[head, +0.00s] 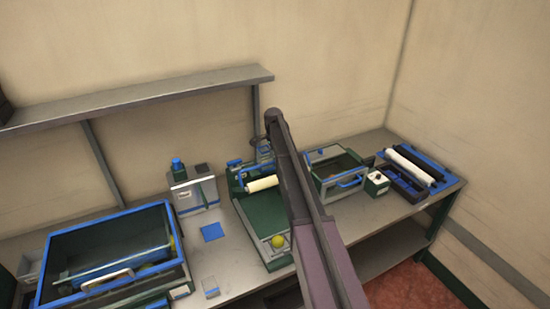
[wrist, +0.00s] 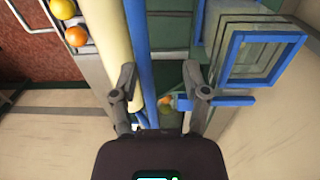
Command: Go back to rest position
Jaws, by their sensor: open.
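My arm reaches across the bench in the head view, and my gripper (head: 266,145) is near the back of the green machine, partly hidden by the arm. In the wrist view my gripper (wrist: 161,88) is open, its two fingers apart. A small orange fruit (wrist: 165,104) shows between and beyond the fingers, beside a blue part; I cannot tell that it is touched. A yellow fruit (wrist: 63,8) and an orange one (wrist: 76,36) lie at the upper left. In the head view a yellow-green ball (head: 277,241) sits at the machine's front.
The green machine carries a cream roller (head: 262,184). A blue-rimmed crate (head: 60,240) stands at the left, a white dispenser (head: 193,195) behind. A blue-handled box (head: 313,157) and a blue tray with rollers (head: 433,160) stand at the right. A shelf (head: 150,95) runs along the wall.

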